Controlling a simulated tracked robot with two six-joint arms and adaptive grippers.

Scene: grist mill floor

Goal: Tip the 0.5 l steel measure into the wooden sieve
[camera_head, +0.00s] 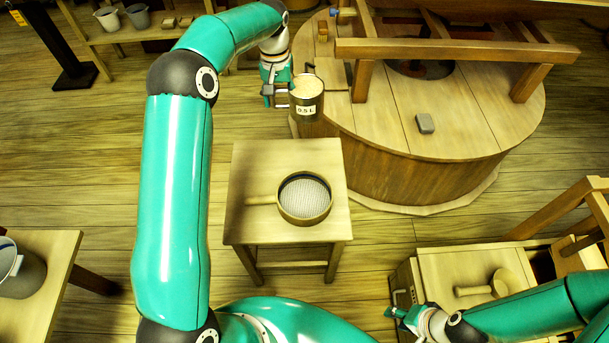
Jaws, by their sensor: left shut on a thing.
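The 0.5 l steel measure (307,108) is a cylinder with a "0.5 L" label and pale, grain-coloured contents near its rim. My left gripper (284,95) is shut on its left side and holds it upright, by the left edge of the round wooden millstone casing. The wooden sieve (305,222), round with a mesh bottom and a handle to the left, lies on a small wooden table below the measure in the picture. The mesh looks empty. My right gripper (393,312) is at the lower right, beside a wooden cabinet; its fingers are too small to judge.
The small table (250,170) has bare top around the sieve. The round millstone casing (380,165) with its wooden frame (440,48) stands behind, a grey block (425,123) on top. A wooden scoop (500,282) lies on the cabinet (440,265). A bucket (20,272) stands at the left.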

